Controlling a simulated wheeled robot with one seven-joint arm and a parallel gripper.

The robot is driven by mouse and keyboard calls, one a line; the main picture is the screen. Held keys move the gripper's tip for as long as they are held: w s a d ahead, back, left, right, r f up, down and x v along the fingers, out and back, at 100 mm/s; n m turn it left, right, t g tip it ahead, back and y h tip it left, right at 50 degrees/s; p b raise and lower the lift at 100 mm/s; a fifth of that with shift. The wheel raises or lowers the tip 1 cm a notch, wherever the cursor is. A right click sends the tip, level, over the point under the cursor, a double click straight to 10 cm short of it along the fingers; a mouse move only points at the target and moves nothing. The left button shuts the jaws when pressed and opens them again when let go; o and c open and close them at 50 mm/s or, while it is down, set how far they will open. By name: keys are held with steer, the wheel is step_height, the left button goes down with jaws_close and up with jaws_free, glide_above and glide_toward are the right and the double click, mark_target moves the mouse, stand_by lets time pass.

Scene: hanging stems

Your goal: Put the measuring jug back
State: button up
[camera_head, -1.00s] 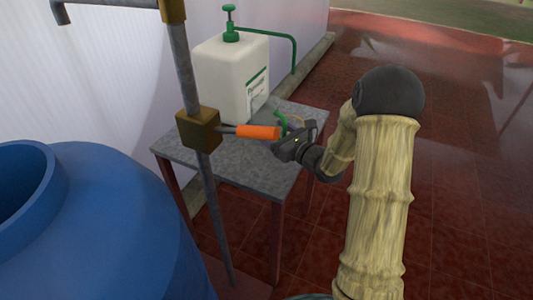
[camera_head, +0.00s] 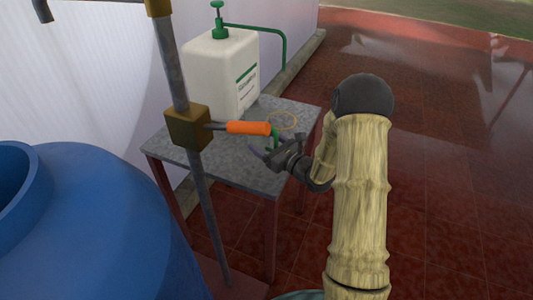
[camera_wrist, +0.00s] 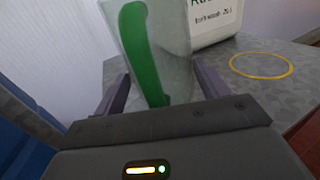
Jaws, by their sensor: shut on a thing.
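The measuring jug (camera_wrist: 175,42) is clear, with a green handle (camera_wrist: 140,50), and stands between my gripper's fingers in the wrist view. In the head view only its green handle (camera_head: 275,138) shows clearly, near the front right of the grey table (camera_head: 225,163). My gripper (camera_head: 268,153) is shut on the jug. A thin yellow ring (camera_head: 282,121) is marked on the table top, behind the jug, and lies empty; it also shows at the right in the wrist view (camera_wrist: 261,64). I cannot tell whether the jug touches the table.
A white canister (camera_head: 220,75) with a green pump stands at the table's back. An upright pipe with a brass block (camera_head: 187,128) and an orange lever handle (camera_head: 248,128) stands just left of my gripper. A large blue barrel (camera_head: 95,225) fills the lower left.

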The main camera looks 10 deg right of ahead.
mark_target(267, 152)
steer(key=shift+f+b, duration=0.3)
steer(key=shift+f, duration=1.5)
